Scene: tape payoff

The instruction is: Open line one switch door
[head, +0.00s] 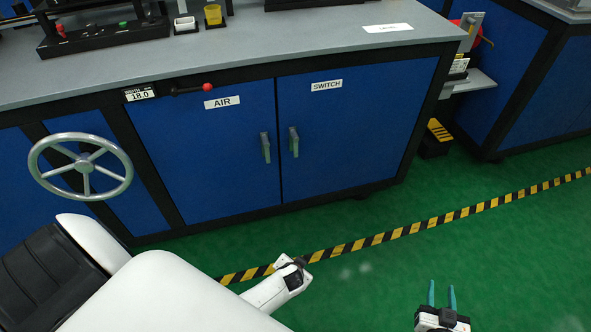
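The SWITCH door (352,130) is the right blue door of the cabinet under the grey bench, and it is shut. Its grey upright handle (294,142) is near its left edge. The AIR door (208,150) beside it is also shut, with its own handle (265,147) near the SWITCH handle. My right gripper (441,294) is at the lower right over the green floor, its two teal fingers apart and empty, well away from the handle. My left gripper (293,268) is at the end of the white arm, below the doors; its fingers cannot be made out.
A black-and-yellow floor stripe (400,232) runs before the cabinet. A black-and-yellow pedal (437,138) stands at its right side. The floor before the doors is clear.

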